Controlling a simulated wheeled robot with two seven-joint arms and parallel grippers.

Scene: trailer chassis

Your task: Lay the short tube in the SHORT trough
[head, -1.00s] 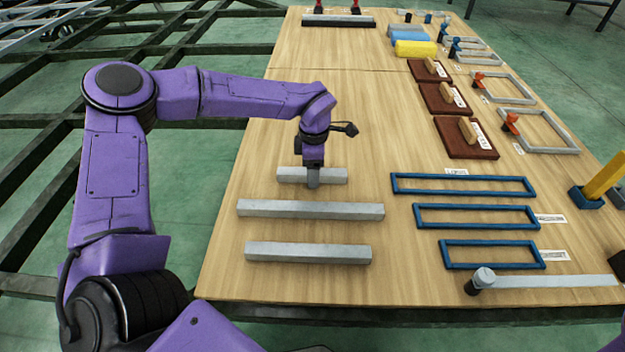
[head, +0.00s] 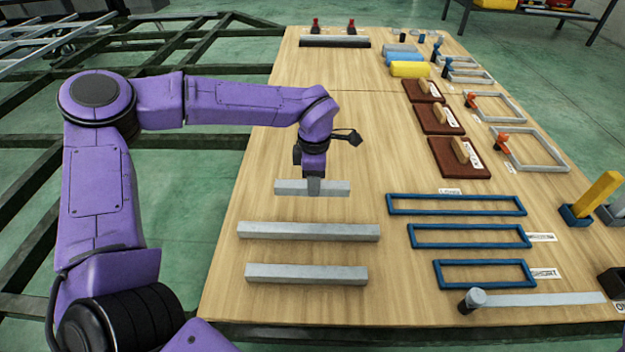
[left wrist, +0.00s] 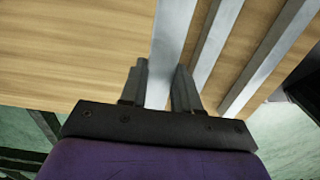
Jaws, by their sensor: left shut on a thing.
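The short tube (head: 288,187), a grey square bar and the shortest of three, is in my left gripper (head: 313,186). The gripper is shut across its middle, and the tube looks level and a little above the wooden table. In the left wrist view the tube (left wrist: 174,40) runs between the two fingers (left wrist: 160,82). The SHORT trough (head: 485,286) is the smallest blue frame, at the front right, and looks empty. The gripper is to the left of it and farther back. My right gripper is not in view.
A long tube (head: 308,232) and a medium tube (head: 306,274) lie in front of the held tube. Two longer blue troughs, (head: 457,212) and (head: 470,246), lie behind the SHORT one. A flat bar (head: 545,299) with a knob lies in front. The table's middle is clear.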

